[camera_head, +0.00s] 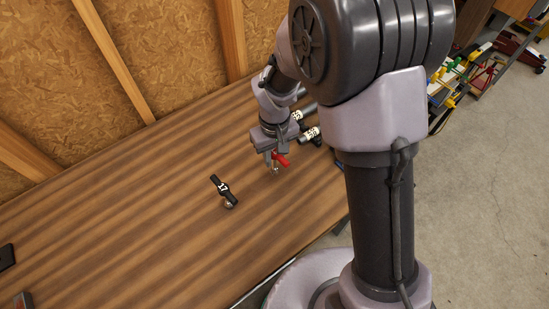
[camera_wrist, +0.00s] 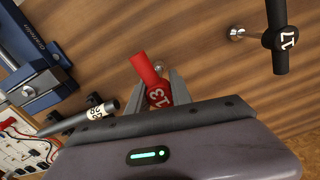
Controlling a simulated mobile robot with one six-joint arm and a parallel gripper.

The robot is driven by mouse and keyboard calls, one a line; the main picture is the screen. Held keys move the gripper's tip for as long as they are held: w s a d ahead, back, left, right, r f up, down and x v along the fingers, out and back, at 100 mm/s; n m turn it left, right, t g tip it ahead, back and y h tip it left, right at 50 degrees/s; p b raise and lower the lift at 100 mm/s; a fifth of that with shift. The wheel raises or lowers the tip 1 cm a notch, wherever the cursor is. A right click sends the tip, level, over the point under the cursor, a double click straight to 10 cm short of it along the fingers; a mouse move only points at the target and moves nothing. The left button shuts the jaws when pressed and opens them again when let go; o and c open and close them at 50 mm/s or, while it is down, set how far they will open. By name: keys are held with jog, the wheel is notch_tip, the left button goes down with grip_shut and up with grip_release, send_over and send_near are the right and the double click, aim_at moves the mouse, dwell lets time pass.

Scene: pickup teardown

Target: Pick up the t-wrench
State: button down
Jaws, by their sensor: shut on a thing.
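A red T-wrench marked 13 (camera_wrist: 146,68) is between the two fingers of my gripper (camera_wrist: 153,92) in the wrist view. The fingers are shut on its red handle, and its metal shank points away from the camera, mostly hidden. In the head view the red handle (camera_head: 281,160) shows at the tip of my gripper (camera_head: 271,158), over the table. Whether the wrench's end touches the table is hard to tell. A black T-wrench marked 17 (camera_head: 223,188) is apart from my gripper, to its left; it also shows at the upper right in the wrist view (camera_wrist: 278,50).
Dark tools with white labels (camera_head: 312,134) lie right of my gripper. The wooden table (camera_head: 130,215) is mostly clear at left, with a plywood wall (camera_head: 60,70) behind.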

jog(key=s+d+r, duration=0.1)
jog(key=s+d, duration=0.2)
jog(key=s, duration=0.4)
jog(key=s+d+r, duration=0.1)
jog(key=s+d, duration=0.2)
jog(key=s, duration=0.4)
jog(key=shift+s+d, duration=0.2)
jog(key=shift+s, duration=0.2)
jog(key=shift+r, duration=0.1)
jog(key=c, duration=1.9)
grip_release()
grip_shut()
